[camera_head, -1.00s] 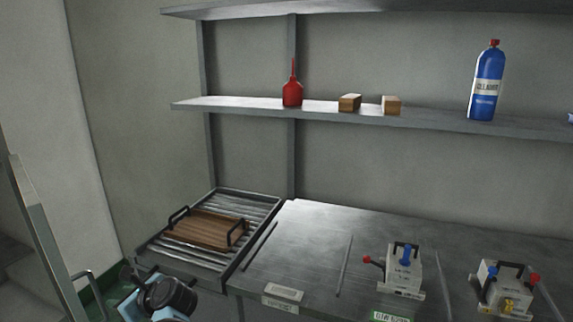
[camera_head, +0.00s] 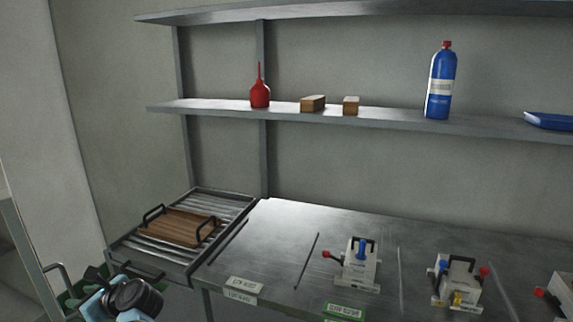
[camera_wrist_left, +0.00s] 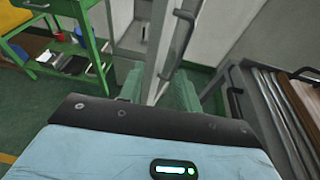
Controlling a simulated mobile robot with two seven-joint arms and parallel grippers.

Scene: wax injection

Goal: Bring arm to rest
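My left arm (camera_head: 125,300) shows as blue and black parts at the lower left of the head view, beside the front of the roller rack. In the left wrist view my left gripper (camera_wrist_left: 160,80) has two green fingers standing apart, with nothing seen between them but the background. The blue wrist housing with its lit indicator fills the bottom of that view. My right arm and gripper are not in view.
A roller rack (camera_head: 232,205) with a handled wooden board (camera_head: 172,228) adjoins the metal table (camera_head: 285,225). Several small clamped moulds (camera_head: 358,268) stand on the table. The shelf (camera_head: 390,121) holds a red bottle (camera_head: 260,95), two blocks and a blue bottle (camera_head: 440,85). A green shelf unit (camera_wrist_left: 85,50) shows in the wrist view.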

